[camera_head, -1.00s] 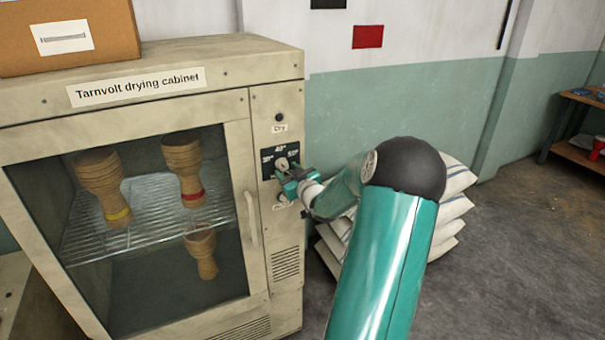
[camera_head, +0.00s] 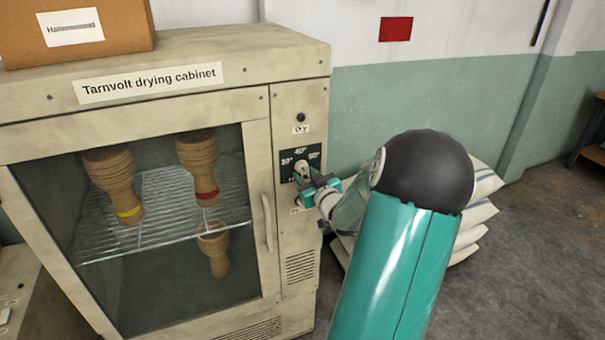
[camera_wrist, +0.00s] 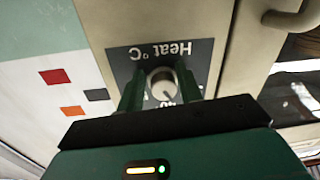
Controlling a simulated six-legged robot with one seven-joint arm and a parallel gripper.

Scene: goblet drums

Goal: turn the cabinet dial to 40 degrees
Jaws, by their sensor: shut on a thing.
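The dial (camera_head: 302,168) is a pale knob on a dark scale plate (camera_head: 314,153) on the cabinet's right-hand panel. The plate reads 30°, 40° and 50°, with 40° at the top. My gripper (camera_head: 307,178) is at the dial, and its jaws are shut on it. In the wrist view the dial (camera_wrist: 162,84) sits between the two green fingers of my gripper (camera_wrist: 160,86), under an upside-down "Heat °C" label. The fingers and hand cover part of the scale. I cannot clearly read where the dial points.
The drying cabinet (camera_head: 200,45) has a glass door with a vertical handle (camera_head: 267,222). Goblet drums (camera_head: 198,155) show inside on and below a wire rack. A cardboard box (camera_head: 110,20) is on top. Stacked sacks (camera_head: 480,215) stand right of the cabinet, behind my arm.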

